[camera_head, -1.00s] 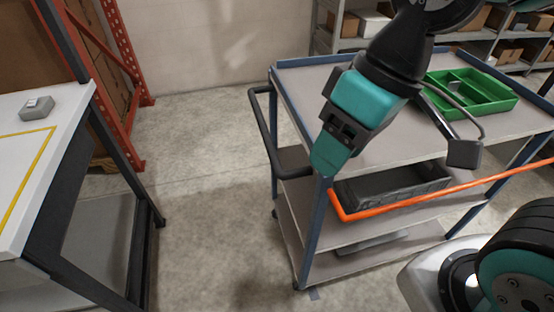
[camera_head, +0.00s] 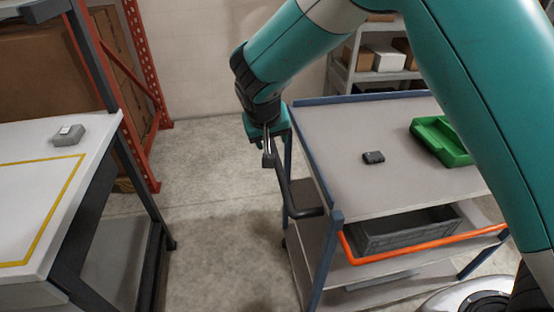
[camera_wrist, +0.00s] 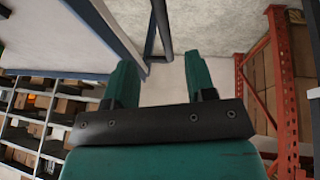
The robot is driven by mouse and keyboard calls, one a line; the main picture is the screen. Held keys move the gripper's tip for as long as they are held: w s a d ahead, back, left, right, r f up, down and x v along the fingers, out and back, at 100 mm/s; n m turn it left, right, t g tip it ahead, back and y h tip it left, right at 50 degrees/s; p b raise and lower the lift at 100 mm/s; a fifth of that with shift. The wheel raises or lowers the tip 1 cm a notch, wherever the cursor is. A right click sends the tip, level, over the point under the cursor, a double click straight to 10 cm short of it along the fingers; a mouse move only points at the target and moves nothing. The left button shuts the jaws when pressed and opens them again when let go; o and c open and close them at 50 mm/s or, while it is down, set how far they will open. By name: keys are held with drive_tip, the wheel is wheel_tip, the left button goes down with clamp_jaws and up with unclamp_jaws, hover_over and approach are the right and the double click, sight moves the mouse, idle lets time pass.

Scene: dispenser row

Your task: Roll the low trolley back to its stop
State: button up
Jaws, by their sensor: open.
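The trolley (camera_head: 335,130) has grey shelves, a blue frame and a black handle (camera_head: 283,185) on its left end. An orange bar (camera_head: 425,246) runs along its near side. My gripper (camera_head: 264,138) is at the upper, far end of the handle, partly hidden by my wrist. In the wrist view, the two teal fingers of my gripper (camera_wrist: 162,85) are apart. The dark handle (camera_wrist: 160,28) shows in line with the gap between them, near the fingertips. I cannot tell whether it lies inside the gap or touches a finger.
A green tray (camera_head: 437,142) and a small black object (camera_head: 373,157) are on the trolley's top; a grey crate (camera_head: 405,232) is below. A white workbench (camera_head: 85,150) with a grey box (camera_head: 69,135) stands left. Bare floor (camera_head: 215,225) lies between. Red racking (camera_head: 147,75) stands behind.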

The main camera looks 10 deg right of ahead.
sight(277, 162)
drive_tip(key=p+x, duration=0.2)
drive_tip(key=x, duration=1.2)
drive_tip(key=shift+c, duration=0.5)
clamp_jaws()
